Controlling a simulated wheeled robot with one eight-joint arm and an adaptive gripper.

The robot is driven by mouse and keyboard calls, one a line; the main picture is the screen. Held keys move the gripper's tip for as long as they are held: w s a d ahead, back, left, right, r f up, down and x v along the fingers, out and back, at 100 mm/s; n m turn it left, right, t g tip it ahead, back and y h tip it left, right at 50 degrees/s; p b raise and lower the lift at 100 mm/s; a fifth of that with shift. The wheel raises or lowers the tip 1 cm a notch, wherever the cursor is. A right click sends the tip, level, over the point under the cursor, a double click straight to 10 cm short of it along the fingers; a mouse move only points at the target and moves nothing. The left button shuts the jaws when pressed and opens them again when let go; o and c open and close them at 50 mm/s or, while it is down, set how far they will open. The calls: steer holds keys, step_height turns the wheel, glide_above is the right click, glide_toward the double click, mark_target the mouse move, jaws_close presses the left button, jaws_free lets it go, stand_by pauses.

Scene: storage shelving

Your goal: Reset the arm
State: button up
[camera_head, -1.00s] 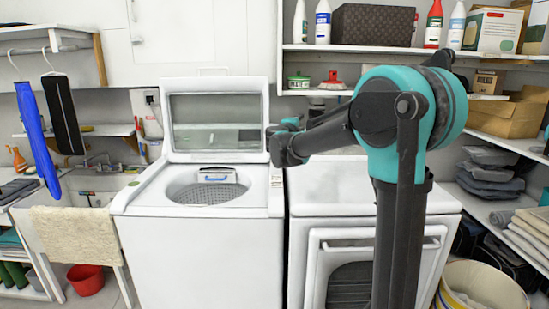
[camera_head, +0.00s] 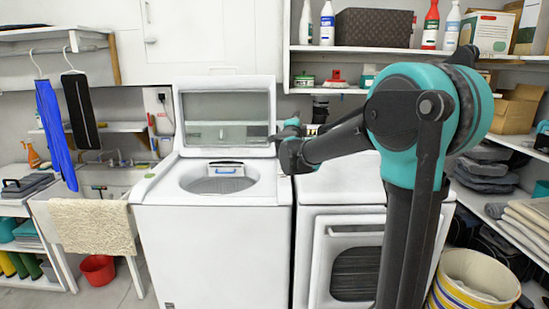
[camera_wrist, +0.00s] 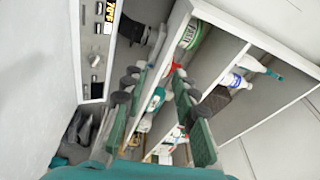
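My arm (camera_head: 430,120), teal and dark grey, stands at the right in the head view and bends left toward the washer. Its far end is over the gap between washer and dryer, partly hidden behind its own links. In the wrist view my gripper (camera_wrist: 155,90) has its two green-padded fingers apart with nothing between them. Shelves with bottles show beyond the fingers, tilted in the picture.
The top-load washer (camera_head: 212,240) has its lid (camera_head: 226,118) raised and its tub open. A front-door dryer (camera_head: 345,255) stands to its right. A wall shelf (camera_head: 350,49) with bottles is above. A striped bin (camera_head: 470,280) stands at the lower right.

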steer(key=s+a+f+n+g+y, duration=0.3)
steer(key=s+f+n+g+y, duration=0.5)
steer(key=s+f+n, duration=0.9)
steer(key=s+d+f+g+h, duration=0.1)
steer(key=s+d+f+g, duration=0.1)
steer(key=s+d+f, duration=0.2)
steer(key=s+d+f+n+g+h, duration=0.1)
steer(key=s+d+f, duration=0.3)
steer(key=s+f, duration=0.6)
steer(key=s+d+f+n+g+h, duration=0.1)
steer(key=s+d+f+g, duration=0.2)
steer(key=s+d+f, duration=0.2)
steer(key=s+f, duration=0.3)
steer(key=s, duration=0.4)
steer(key=shift+s+h, duration=0.2)
steer(key=shift+h, duration=0.2)
